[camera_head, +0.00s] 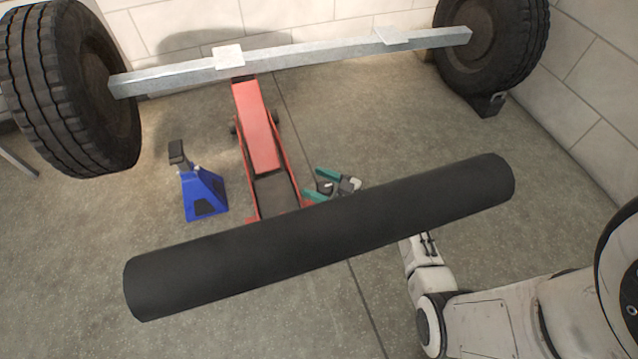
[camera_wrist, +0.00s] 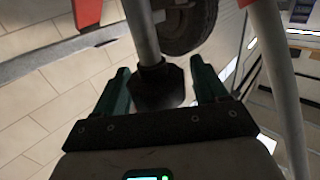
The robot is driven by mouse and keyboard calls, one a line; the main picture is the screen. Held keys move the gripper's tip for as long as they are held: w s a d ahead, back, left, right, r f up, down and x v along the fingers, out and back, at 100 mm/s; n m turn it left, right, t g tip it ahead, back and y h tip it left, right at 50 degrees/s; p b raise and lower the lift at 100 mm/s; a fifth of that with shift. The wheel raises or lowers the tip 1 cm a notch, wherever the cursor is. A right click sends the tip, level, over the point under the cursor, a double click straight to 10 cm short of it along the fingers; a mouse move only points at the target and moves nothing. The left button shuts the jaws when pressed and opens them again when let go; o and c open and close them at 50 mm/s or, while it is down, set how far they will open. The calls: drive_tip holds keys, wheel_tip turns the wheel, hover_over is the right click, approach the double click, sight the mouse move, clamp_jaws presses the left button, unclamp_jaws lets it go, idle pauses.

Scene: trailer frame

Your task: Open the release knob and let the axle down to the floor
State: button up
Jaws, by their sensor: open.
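The grey axle beam (camera_head: 300,58) spans the back with a tyre at each end. The red floor jack (camera_head: 262,135) reaches under it; the contact at its saddle is hidden. My gripper (camera_head: 312,182) is open, its teal fingers beside the jack's rear part. In the wrist view my gripper (camera_wrist: 160,70) has a dark, faceted knob (camera_wrist: 158,90) between its fingers, at the end of a grey rod (camera_wrist: 142,35). The fingers stand apart on either side of the knob; I cannot tell whether either touches it. In the head view the knob is hard to make out.
A thick black cylinder (camera_head: 320,235) crosses the foreground and hides the jack's rear end. A blue stand (camera_head: 203,193) is left of the jack. The left tyre (camera_head: 65,90) and right tyre (camera_head: 495,40) flank the axle; a black chock (camera_head: 488,104) sits by the right one.

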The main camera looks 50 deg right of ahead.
drive_tip(key=shift+c, duration=0.4)
drive_tip(key=c, duration=0.9)
